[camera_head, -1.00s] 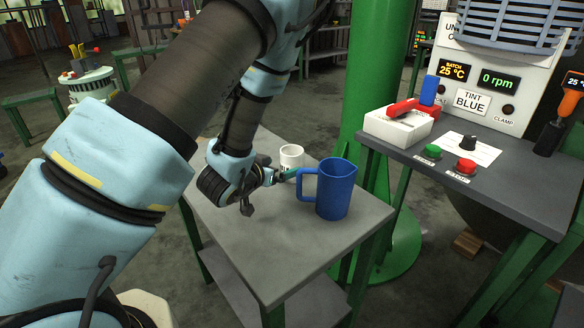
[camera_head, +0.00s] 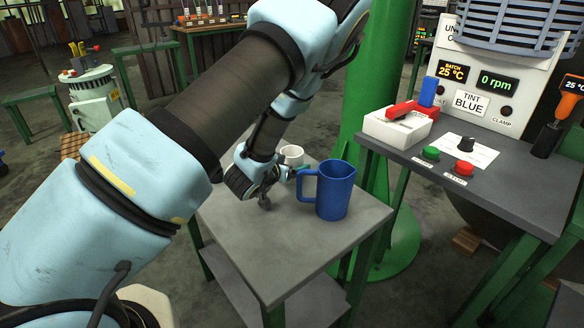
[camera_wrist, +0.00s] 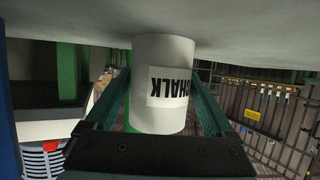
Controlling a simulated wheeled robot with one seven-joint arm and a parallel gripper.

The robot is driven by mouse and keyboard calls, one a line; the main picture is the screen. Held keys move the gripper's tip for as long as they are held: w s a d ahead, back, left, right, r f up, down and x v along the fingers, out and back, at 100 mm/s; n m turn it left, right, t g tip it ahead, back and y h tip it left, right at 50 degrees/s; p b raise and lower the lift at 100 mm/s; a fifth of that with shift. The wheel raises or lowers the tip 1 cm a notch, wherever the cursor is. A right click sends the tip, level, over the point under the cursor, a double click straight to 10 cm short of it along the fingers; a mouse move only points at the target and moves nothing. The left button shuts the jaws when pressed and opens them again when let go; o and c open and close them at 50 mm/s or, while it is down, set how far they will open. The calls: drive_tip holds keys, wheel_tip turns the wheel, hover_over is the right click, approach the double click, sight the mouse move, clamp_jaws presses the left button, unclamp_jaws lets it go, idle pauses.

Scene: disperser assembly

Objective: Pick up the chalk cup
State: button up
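The chalk cup (camera_wrist: 165,95) is a white cylinder with a "CHALK" label that appears upside down in the wrist view. In the head view the white cup (camera_head: 291,155) stands on the grey table, partly hidden behind my gripper. My gripper (camera_wrist: 163,78) has one finger on each side of the cup. The fingers look spread around it, with the right finger very near its side; whether either touches is not clear. In the head view my gripper (camera_head: 297,171) is low over the table, in front of the cup.
A blue jug (camera_head: 335,190) stands just right of my gripper, its handle towards the fingers. The grey table (camera_head: 265,250) is clear at the front. A green column (camera_head: 375,120) rises behind it. A control bench (camera_head: 440,175) with buttons stands to the right.

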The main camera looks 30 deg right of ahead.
drive_tip(key=c, duration=1.2)
drive_tip(key=shift+o, duration=0.2)
drive_tip(key=shift+r, duration=0.25)
